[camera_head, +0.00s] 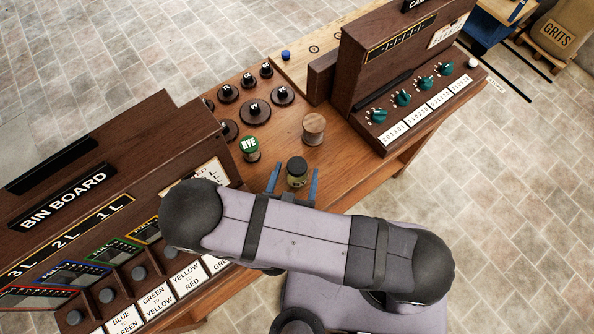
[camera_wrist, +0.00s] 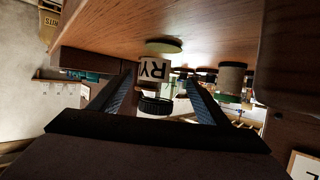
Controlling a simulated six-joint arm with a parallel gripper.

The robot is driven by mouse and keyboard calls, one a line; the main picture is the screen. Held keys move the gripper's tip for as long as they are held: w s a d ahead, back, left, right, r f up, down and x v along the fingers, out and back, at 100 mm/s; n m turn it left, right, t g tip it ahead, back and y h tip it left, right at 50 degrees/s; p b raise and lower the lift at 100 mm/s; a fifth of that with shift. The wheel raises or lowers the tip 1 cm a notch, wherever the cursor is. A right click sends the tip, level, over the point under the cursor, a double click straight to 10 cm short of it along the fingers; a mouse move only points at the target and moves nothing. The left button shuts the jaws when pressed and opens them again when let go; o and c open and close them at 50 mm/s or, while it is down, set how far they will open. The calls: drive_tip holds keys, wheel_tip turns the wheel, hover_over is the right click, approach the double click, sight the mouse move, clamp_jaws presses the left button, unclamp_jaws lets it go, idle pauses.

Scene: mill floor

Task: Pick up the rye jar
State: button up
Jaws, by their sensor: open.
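A jar with a dark lid (camera_head: 297,167) stands on the wooden table between the fingers of my gripper (camera_head: 295,171). In the wrist view, which is upside down, this jar's white label (camera_wrist: 158,69) shows the letters "RY"; the rest is cut off by the curve. A second jar (camera_head: 249,150) has a green lid marked "RYE" and stands to the left, outside the fingers. It appears to be the brown jar at the right of the wrist view (camera_wrist: 232,78). My gripper is open around the dark-lidded jar; contact cannot be told.
A wooden-topped cylinder (camera_head: 313,129) stands just behind the jars. Several dark round weights (camera_head: 256,110) sit further back. The tall bin board (camera_head: 110,190) rises at left, and a panel with green knobs (camera_head: 403,97) at right. Bare table lies between the cylinder and the panel.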

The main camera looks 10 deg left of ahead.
drive_tip(key=shift+r+b+x, duration=0.2)
drive_tip(key=shift+b+x, duration=0.65)
drive_tip(key=shift+x, duration=1.75)
drive_tip(key=c, duration=1.4)
drive_tip(key=shift+r, duration=0.15)
wheel_tip(320, 180, up, 10)
drive_tip(key=p, duration=0.8)
